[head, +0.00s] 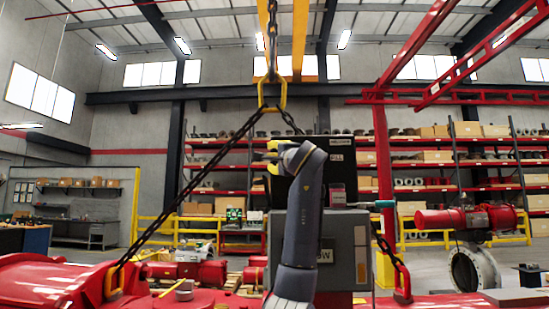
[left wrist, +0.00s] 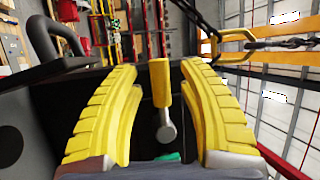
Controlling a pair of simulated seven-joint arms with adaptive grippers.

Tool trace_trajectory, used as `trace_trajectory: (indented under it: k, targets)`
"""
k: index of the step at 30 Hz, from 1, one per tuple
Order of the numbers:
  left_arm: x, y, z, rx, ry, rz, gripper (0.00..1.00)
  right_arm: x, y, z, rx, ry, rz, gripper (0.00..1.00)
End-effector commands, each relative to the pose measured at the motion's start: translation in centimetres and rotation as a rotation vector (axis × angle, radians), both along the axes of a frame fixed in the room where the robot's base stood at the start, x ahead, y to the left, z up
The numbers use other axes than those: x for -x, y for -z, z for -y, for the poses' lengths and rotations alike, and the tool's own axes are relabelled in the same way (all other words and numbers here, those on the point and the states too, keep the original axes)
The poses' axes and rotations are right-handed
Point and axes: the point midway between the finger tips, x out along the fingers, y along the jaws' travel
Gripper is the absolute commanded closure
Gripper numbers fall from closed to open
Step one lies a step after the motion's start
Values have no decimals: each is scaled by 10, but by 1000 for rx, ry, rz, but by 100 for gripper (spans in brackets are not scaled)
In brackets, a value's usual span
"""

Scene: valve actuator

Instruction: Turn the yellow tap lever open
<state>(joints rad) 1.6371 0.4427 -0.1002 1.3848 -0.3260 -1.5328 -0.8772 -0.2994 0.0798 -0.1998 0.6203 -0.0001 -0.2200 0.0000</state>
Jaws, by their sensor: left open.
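The yellow tap lever (left wrist: 161,84) is in the left wrist view, its grey rounded end (left wrist: 166,131) towards the bottom. It lies between the two ribbed yellow fingers of my left gripper (left wrist: 160,67), with a visible gap on each side. In the head view my left gripper (head: 268,157) is in front of the black box (head: 343,170), fingers pointing left. I cannot tell the lever from the yellow fingers there. The left gripper is open and holds nothing. My right gripper is in neither view.
A grey cabinet (head: 345,240) stands below the black box. A teal-ended handle (head: 384,204) sticks out at its right. Chains hang from a yellow hook ring (head: 271,96) close above the gripper. A black handle (left wrist: 55,38) is left of the fingers in the wrist view.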

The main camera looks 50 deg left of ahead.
Motion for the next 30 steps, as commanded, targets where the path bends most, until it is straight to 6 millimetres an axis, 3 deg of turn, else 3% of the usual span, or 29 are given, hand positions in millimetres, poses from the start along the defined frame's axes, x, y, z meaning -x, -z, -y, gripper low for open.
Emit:
trace_trajectory:
  k: [15, 26, 30]
  targets:
    - [-3, -2, -7, 0, 0, 0, 59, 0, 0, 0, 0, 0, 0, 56]
    - [-3, -2, -7, 0, 0, 0, 100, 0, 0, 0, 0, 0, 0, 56]
    - [-3, -2, -7, 0, 0, 0, 100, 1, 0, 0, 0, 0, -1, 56]
